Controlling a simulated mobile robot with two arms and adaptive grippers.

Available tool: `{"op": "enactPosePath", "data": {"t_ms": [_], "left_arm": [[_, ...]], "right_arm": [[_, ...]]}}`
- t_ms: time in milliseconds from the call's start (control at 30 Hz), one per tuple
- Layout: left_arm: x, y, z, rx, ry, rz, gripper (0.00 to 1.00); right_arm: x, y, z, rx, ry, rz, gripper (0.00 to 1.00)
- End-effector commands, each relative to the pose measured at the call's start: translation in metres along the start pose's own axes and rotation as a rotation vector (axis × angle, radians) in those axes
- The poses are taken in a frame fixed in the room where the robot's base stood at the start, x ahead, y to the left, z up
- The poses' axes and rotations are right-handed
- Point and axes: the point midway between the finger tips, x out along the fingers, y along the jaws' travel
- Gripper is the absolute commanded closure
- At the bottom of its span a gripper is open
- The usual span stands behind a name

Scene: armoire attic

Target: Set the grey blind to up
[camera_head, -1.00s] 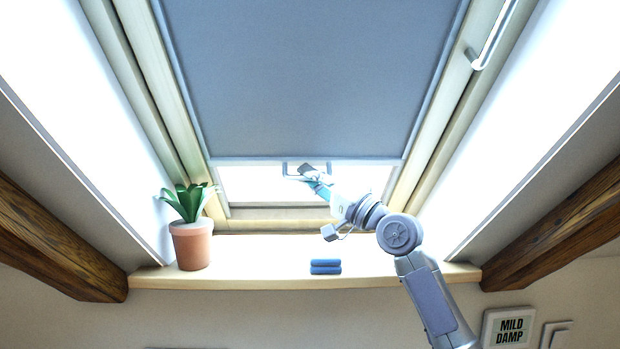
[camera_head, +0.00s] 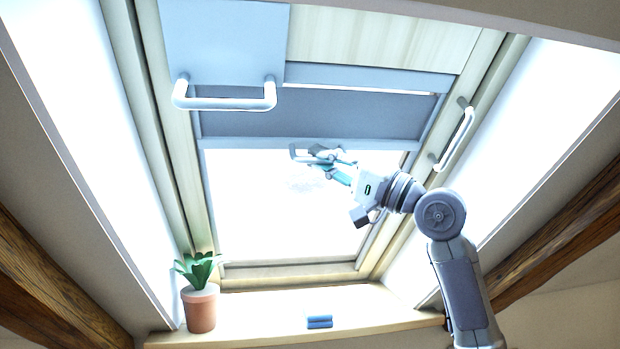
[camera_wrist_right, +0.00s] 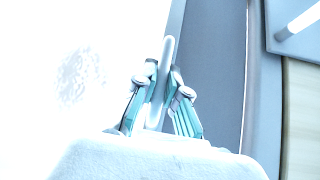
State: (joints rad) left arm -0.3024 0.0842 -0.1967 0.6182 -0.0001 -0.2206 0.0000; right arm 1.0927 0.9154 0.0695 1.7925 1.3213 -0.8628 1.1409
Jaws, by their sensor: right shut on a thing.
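The grey blind (camera_head: 330,115) covers only a narrow band in the upper part of the skylight. Bright glass shows below its bottom edge. My right gripper (camera_head: 322,154) is at that bottom edge, shut on the blind's handle (camera_head: 298,152). In the right wrist view my right gripper (camera_wrist_right: 165,80) has its fingers on both sides of the pale handle bar (camera_wrist_right: 163,75), with the grey blind (camera_wrist_right: 212,70) beside it. My left gripper is not in view.
A blue-grey panel with a white handle (camera_head: 225,103) hangs at the upper left of the window. Another white handle (camera_head: 455,140) is on the right frame. A potted plant (camera_head: 200,305) and blue folded items (camera_head: 319,322) are on the sill (camera_head: 380,312).

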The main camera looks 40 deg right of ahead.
Motion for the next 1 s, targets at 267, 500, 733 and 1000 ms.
{"op": "enactPosePath", "data": {"t_ms": [267,500,733,1000], "left_arm": [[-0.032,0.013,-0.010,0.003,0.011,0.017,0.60],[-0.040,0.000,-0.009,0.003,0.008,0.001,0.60],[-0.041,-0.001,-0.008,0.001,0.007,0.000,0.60],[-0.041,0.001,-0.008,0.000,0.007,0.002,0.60]], "right_arm": [[-0.009,-0.073,0.007,-0.004,0.005,-0.010,1.00],[-0.014,-0.096,0.011,-0.003,0.007,-0.008,1.00],[-0.015,-0.100,0.012,0.000,0.008,-0.009,1.00],[-0.016,-0.101,0.011,-0.001,0.009,-0.012,0.83]]}}
